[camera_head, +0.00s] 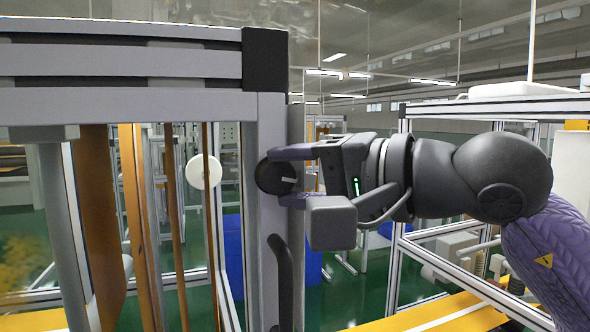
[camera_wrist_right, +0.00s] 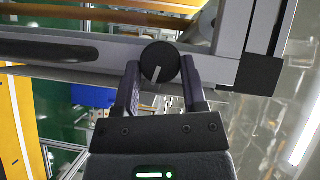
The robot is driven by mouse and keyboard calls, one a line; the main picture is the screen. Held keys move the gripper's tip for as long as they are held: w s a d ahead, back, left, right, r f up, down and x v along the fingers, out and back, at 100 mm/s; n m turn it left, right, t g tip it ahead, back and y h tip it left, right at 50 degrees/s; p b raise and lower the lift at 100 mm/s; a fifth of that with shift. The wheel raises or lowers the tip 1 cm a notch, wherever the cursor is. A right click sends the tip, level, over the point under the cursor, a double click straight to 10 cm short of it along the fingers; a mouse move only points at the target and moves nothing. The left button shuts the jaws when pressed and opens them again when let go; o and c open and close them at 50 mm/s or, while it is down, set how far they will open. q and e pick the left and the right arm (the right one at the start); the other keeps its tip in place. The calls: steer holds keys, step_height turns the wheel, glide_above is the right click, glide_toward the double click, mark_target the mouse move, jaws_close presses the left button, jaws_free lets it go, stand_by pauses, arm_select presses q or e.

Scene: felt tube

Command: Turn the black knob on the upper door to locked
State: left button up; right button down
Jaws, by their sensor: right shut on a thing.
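The black knob (camera_head: 276,178) is a round disc with a light pointer line, mounted on the grey upright of the upper door frame (camera_head: 268,125). In the head view its line lies nearly level, pointing right. My right gripper (camera_head: 292,177) comes in from the right with its purple fingers shut on the knob, one above and one below. The right wrist view shows the knob (camera_wrist_right: 160,62) between the two fingertips (camera_wrist_right: 160,75), its line running down toward the gripper. Parts of the knob's edge are hidden by the fingers. My left gripper is not in view.
A dark door handle (camera_head: 281,275) sits below the knob on the same upright. A white round disc (camera_head: 203,172) shows behind the door's clear panel. Grey machine frames (camera_head: 400,200) stand behind at right, and the space between is open.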

steer(key=shift+r+n+h+p, duration=0.15)
steer(key=shift+n+h+p, duration=0.3)
steer(key=shift+n+h, duration=0.4)
steer(key=shift+c, duration=0.7)
jaws_free()
steer(key=shift+a, duration=0.1)
